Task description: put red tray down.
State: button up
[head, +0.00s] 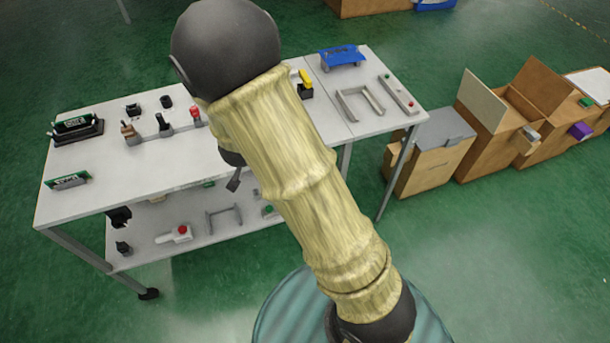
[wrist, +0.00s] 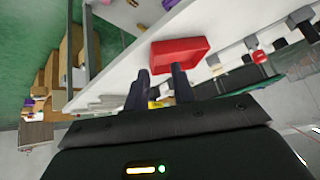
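The red tray (wrist: 181,54) shows in the wrist view on or just above a white surface (wrist: 125,72), just beyond my fingertips. My gripper (wrist: 161,70) has its two dark fingers apart. The right fingertip overlaps the tray's near edge in the picture; I cannot tell whether it touches. The tray does not lie between the fingers. In the head view my arm covers the middle of the white table (head: 130,185), and the tray is hidden there.
Several lever fixtures stand on the table, including a red-topped lever (head: 196,114), a blue fixture (head: 342,56) and a grey bracket (head: 360,102). A lower shelf (head: 150,250) holds more parts. Cardboard boxes (head: 430,165) stand on the green floor at the right.

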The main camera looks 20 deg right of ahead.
jog(key=s+d+r+n+g+y, duration=0.1)
jog(key=s+d+r+n+g, duration=0.1)
jog(key=s, duration=0.7)
jog(key=s+d+r+n+g+y, duration=0.1)
jog(key=s+d+r+n+g, duration=0.1)
jog(key=s+d+r, duration=0.4)
jog(key=s+n, duration=0.1)
jog(key=s, duration=0.2)
jog(key=shift+r+n+g, duration=0.15)
jog(key=shift+n+g, duration=0.15)
jog(key=shift+n, duration=0.1)
